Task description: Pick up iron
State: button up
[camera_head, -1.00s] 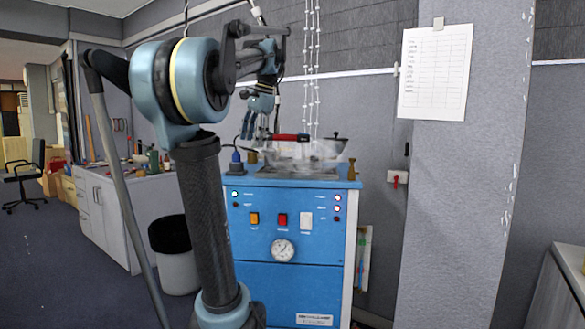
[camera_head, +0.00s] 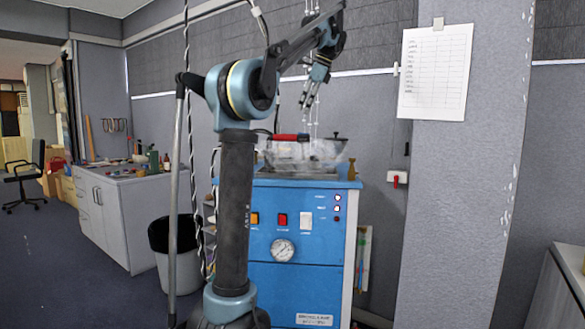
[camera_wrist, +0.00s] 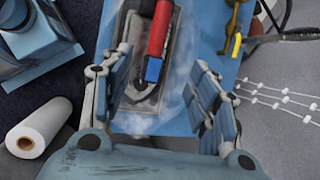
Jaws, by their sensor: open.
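The iron (camera_head: 290,137) rests on top of a blue machine in the head view, with its red handle showing and white steam blurring its lower part. In the wrist view the iron (camera_wrist: 157,45) has a red handle with a blue end over a dark grey body, its tip pointing towards my gripper. My gripper (camera_head: 308,97) is above and slightly right of the iron in the head view, pointing down, empty and apart from it. In the wrist view my gripper (camera_wrist: 150,100) has its fingers spread wide, one on each side of the iron's tip.
The blue machine (camera_head: 300,222) has buttons and a gauge. A brass-coloured object (camera_head: 351,168) stands on its right edge. A beaded chain (camera_wrist: 270,88) hangs beside it. A white roll (camera_wrist: 38,128) lies left in the wrist view. A wall pillar (camera_head: 455,200) stands to the right.

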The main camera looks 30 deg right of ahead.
send_over(291, 139)
jog(key=d, duration=0.2)
notch_tip(291, 139, down, 8)
jog(key=shift+s+f, duration=0.1)
jog(key=shift+s, duration=0.05)
jog(key=shift+x, duration=2.75)
jog(key=shift+s+a, duration=0.1)
grip_shut()
